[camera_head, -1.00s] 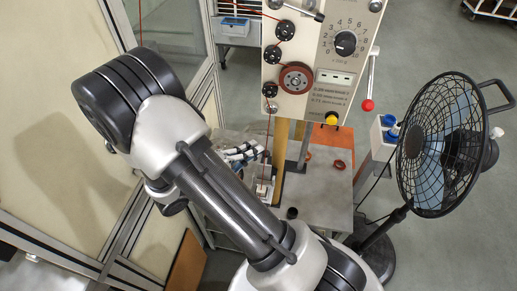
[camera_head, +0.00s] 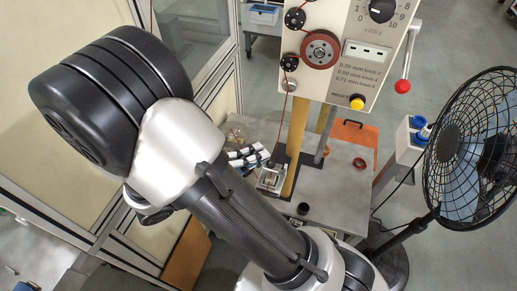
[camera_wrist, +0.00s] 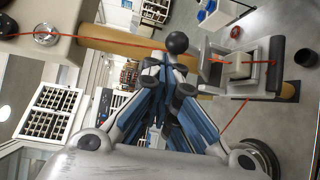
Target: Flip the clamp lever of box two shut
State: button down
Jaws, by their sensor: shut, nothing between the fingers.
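My gripper (camera_wrist: 168,80) is shut and empty in the wrist view. It also shows in the head view (camera_head: 249,155), beside a small metal clamp fixture (camera_head: 271,178) on the bench. In the wrist view this fixture (camera_wrist: 238,70) is right of the fingers, with a pale block in its frame and a dark bar at its right end. A black ball knob (camera_wrist: 177,43) appears just above the fingertips. It may belong to the clamp lever, but its stem is hidden and contact cannot be told. No label marks box two.
A red wire (camera_wrist: 110,43) runs past the fingers to the fixture. A yellowish post (camera_head: 295,148) rises near it. The tension panel (camera_head: 350,75) with red-knobbed lever (camera_head: 403,85) hangs above. A fan (camera_head: 470,150) stands right. A dark cup (camera_head: 303,208) is on the grey bench (camera_head: 335,190).

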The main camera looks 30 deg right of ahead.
aim_at(265, 167)
jog(key=a+f+m+h+b, duration=0.1)
jog(key=b, duration=0.2)
jog(key=s+a+f+m+h+b, duration=0.1)
jog(key=f+b, duration=0.1)
jog(key=b, duration=0.1)
jog(key=s+a+f+h+b, duration=0.1)
jog(key=b, duration=0.2)
jog(key=shift+s+f+m, duration=0.15)
jog(key=shift+s+m, duration=0.05)
jog(key=shift+m, duration=0.2)
jog(key=shift+h, duration=0.3)
jog(key=w+a+f+p, duration=0.3)
jog(key=w+a+f, duration=0.1)
jog(key=w+a, duration=0.1)
jog(key=shift+w+a+f, duration=0.3)
jog(key=shift+w+a, duration=0.1)
jog(key=shift+w, duration=0.05)
